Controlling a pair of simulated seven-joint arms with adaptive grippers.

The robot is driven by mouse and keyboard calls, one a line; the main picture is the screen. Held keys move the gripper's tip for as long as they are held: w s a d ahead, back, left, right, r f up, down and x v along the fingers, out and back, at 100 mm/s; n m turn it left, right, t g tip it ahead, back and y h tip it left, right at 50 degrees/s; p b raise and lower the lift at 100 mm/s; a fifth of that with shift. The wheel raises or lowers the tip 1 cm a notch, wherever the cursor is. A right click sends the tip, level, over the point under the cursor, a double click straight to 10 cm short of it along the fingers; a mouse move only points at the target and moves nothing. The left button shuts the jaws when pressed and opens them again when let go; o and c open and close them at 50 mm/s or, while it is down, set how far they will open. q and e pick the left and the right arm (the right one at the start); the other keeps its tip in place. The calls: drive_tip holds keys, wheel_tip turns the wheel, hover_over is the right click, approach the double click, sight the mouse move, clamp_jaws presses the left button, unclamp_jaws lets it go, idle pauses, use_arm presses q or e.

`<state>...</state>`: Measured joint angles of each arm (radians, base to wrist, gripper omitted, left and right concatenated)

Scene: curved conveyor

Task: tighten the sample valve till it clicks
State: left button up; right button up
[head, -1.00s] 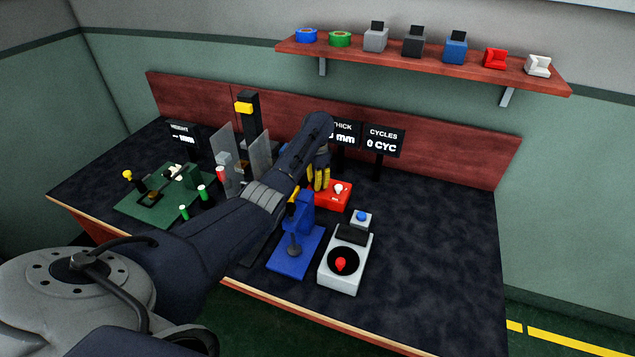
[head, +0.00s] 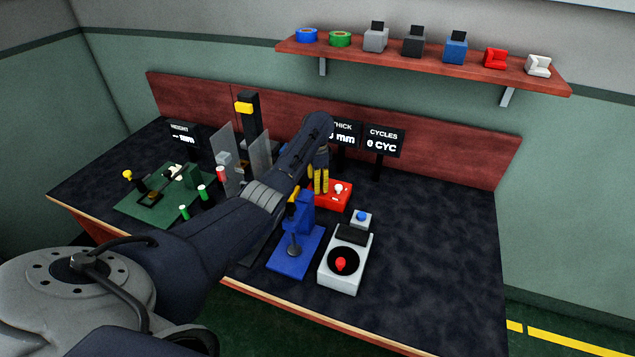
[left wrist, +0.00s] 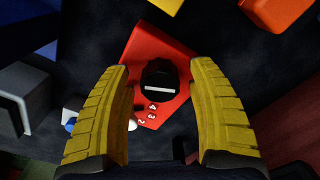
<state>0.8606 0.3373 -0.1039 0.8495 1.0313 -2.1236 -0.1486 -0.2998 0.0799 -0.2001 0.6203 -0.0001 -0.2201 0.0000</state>
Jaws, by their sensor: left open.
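A red box (head: 328,201) stands at the middle of the bench under my left gripper. In the left wrist view the box (left wrist: 160,48) carries a black round knob (left wrist: 158,80) with a white line and printed numbers beside it. No label names it as the sample valve. My left gripper (head: 320,183) has yellow fingers; in the left wrist view (left wrist: 160,70) they are open, one each side of the knob, with nothing between them touching it. The knob is hidden in the head view. My right gripper is not in view.
A blue device (head: 295,255) and a grey box with a red knob (head: 341,264) stand in front of the red box. Display signs (head: 381,142) stand behind. A green fixture (head: 150,205) is at left. The bench at right is clear.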

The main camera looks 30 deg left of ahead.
use_arm(q)
drive_tip(key=shift+r, duration=0.1)
wheel_tip(320, 180, up, 12)
idle(0.7)
idle(0.5)
